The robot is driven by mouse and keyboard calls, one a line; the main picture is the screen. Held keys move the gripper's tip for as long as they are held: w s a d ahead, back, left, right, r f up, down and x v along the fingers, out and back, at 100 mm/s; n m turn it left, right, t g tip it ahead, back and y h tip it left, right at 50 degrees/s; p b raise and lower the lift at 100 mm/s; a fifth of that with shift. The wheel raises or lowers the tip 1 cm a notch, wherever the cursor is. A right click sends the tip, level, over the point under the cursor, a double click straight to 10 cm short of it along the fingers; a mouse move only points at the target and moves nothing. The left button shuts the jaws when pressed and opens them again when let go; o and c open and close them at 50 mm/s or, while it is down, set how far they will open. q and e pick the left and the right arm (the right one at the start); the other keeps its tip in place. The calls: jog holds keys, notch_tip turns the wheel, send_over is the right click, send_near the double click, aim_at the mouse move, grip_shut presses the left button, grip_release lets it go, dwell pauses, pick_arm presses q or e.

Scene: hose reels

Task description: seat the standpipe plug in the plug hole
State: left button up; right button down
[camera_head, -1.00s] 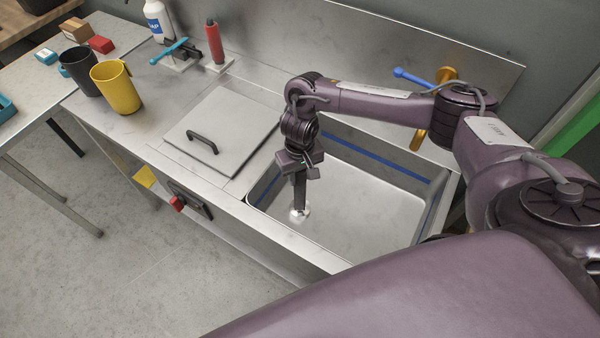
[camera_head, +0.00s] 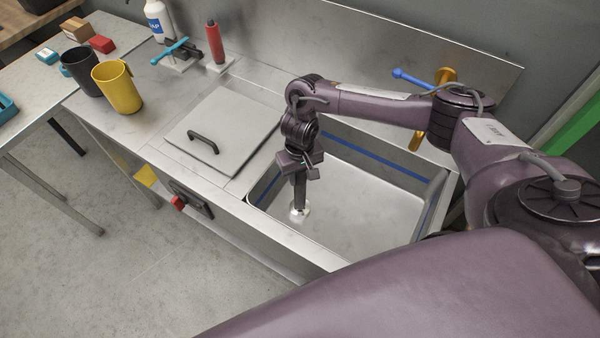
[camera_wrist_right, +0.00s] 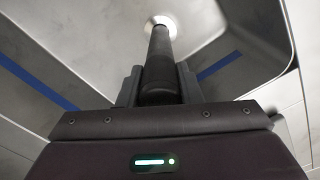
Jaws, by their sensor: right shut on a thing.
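The standpipe plug (camera_head: 300,193) is a dark upright tube held in my right gripper (camera_head: 299,172), inside the sink basin (camera_head: 365,200). The right wrist view shows the plug (camera_wrist_right: 158,62) between the two fingers of the gripper (camera_wrist_right: 158,88), which are shut on it. Its far end meets a bright round spot, the plug hole area (camera_wrist_right: 161,24); in the head view this pale ring (camera_head: 299,213) lies on the basin floor at the tube's foot. The hole itself is hidden, so I cannot tell how deep the plug sits. My left gripper is not in view.
A grey lid with a black handle (camera_head: 203,142) lies left of the basin. A yellow cup (camera_head: 117,88), a dark cup (camera_head: 80,72), a soap bottle (camera_head: 156,20) and a red cylinder (camera_head: 214,42) stand farther left. A blue-handled tap (camera_head: 412,78) is behind the basin.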

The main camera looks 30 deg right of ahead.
jog(key=shift+f+b, duration=0.65)
jog(key=shift+f, duration=1.1)
jog(key=c, duration=0.9)
grip_release()
jog(key=shift+c, duration=0.2)
notch_tip(320, 180, up, 7)
jog(key=shift+f, duration=0.2)
jog(key=shift+r+p, duration=0.4)
jog(key=shift+r, duration=0.25)
jog(key=shift+f, duration=0.1)
